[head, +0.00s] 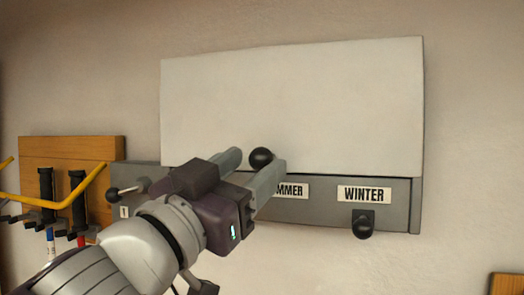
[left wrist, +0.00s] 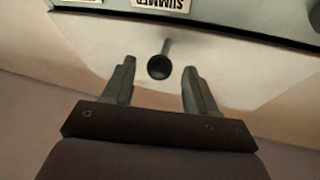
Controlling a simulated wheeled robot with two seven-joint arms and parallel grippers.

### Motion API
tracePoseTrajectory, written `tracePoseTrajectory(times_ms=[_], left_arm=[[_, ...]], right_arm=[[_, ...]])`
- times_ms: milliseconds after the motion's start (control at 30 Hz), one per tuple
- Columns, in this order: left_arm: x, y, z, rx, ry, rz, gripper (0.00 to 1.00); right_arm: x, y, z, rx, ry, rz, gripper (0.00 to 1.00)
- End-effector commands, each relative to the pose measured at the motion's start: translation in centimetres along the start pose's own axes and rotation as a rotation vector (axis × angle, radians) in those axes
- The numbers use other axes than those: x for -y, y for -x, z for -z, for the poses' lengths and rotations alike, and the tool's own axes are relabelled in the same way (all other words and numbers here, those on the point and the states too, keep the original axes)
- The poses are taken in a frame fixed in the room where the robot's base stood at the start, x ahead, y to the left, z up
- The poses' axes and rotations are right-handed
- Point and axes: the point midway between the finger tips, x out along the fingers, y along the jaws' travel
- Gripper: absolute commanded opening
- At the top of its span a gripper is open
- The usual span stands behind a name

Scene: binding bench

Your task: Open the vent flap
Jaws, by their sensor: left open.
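The vent flap is a large cream-white panel (head: 300,105) on the wall, hanging down over a grey housing. A black ball knob (head: 261,157) on a short stem stands out near its lower edge. My left gripper (head: 261,161) is open in front of the flap, with one finger on each side of the knob. In the left wrist view the knob (left wrist: 159,67) shows between the open fingertips (left wrist: 160,75), with a gap on both sides. The flap's surface (left wrist: 225,75) is behind it. My right gripper is in neither view.
Below the flap a grey strip (head: 395,186) bears a WINTER label (head: 364,195) and a partly hidden SUMMER label (head: 293,191). A black knob (head: 363,226) sits under WINTER. At left are a dark lever (head: 128,190) and a wooden tool board (head: 70,150).

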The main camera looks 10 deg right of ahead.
Motion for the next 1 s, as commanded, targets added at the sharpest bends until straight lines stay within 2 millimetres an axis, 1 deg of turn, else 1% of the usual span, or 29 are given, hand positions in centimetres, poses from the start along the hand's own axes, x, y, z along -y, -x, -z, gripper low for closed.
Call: tracePoseTrajectory(times_ms=[33, 100, 200, 333, 533, 567, 600, 667, 700, 733, 1000], left_arm=[[0.0, -1.0, 0.1, 0.002, 0.001, -0.001, 0.58], [0.0, -2.0, 0.1, 0.001, 0.001, 0.0, 0.58], [0.0, -2.9, 0.1, 0.0, 0.0, 0.0, 0.58], [0.0, -3.4, 0.0, 0.001, 0.0, 0.001, 0.58], [0.0, -3.4, -0.1, 0.001, 0.0, 0.001, 0.58], [0.0, -3.4, -0.1, 0.002, 0.0, 0.001, 0.54], [0.0, -3.4, -0.1, 0.002, 0.0, 0.001, 0.41], [0.0, -3.4, -0.1, 0.002, 0.0, 0.001, 0.22], [0.0, -3.4, -0.1, 0.002, 0.0, 0.001, 0.09], [0.0, -3.4, -0.1, 0.002, 0.0, 0.001, 0.0], [-0.3, -3.8, 0.1, 0.011, 0.003, -0.001, 0.0]], right_arm=[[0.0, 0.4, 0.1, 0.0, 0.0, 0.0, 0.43], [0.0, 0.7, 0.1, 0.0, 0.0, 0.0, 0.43], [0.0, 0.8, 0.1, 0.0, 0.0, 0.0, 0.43], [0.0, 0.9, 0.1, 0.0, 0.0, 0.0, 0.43], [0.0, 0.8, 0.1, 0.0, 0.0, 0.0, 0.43], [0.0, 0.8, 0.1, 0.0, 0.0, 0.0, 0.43], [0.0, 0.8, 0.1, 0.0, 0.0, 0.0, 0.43], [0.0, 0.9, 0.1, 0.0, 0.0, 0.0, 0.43], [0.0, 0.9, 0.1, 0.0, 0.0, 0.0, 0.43], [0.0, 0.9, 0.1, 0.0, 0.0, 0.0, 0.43], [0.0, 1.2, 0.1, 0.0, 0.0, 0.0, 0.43]])
